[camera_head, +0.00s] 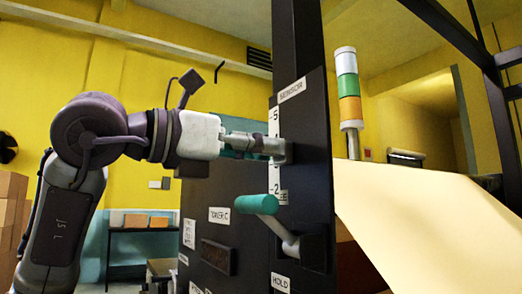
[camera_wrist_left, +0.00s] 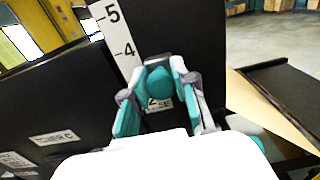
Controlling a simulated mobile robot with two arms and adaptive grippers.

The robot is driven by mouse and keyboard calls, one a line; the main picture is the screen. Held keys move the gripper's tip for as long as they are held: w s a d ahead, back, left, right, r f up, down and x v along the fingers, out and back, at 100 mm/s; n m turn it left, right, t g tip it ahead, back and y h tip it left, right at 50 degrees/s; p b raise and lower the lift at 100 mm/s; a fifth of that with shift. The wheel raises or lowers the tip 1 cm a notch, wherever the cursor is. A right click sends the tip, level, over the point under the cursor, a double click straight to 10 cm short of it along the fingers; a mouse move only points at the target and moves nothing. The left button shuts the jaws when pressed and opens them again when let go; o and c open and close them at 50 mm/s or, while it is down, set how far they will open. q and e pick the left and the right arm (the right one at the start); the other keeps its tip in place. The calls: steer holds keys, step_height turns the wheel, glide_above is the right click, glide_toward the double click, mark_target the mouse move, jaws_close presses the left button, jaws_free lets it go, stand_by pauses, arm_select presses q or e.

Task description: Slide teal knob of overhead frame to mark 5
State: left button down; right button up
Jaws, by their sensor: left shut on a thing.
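The teal knob (camera_wrist_left: 160,86) sits on a slider in front of a white scale (camera_wrist_left: 117,38) on the dark upright panel. In the wrist view it lies between the fingers of my left gripper (camera_wrist_left: 160,100), which is shut on it. In the head view my left gripper (camera_head: 268,147) reaches the scale (camera_head: 276,122) from the left, and its fingers mostly hide the knob. The knob is below the 5, apparently below the 4, and above the 2; its exact reading is hidden. My right gripper is not in view.
A lever with a teal handle (camera_head: 256,204) sticks out just below my left gripper, near a HOLD label (camera_head: 280,282). A SENSOR label (camera_head: 292,90) is above the scale. A pale paper sheet (camera_head: 430,215) and a signal tower (camera_head: 348,90) are to the right.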

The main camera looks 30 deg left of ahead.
arm_select(q)
step_height(320, 180, up, 8)
steer(key=p, duration=0.5)
steer(key=shift+f, duration=0.15)
steer(key=shift+s+a, duration=0.1)
steer(key=shift+a, duration=0.05)
steer(key=c, duration=1)
jaws_free()
steer(key=shift+o, duration=0.4)
steer(key=shift+f, duration=0.1)
steer(key=v, duration=1.1)
steer(key=shift+s+a, duration=0.15)
steer(key=shift+s, duration=0.2)
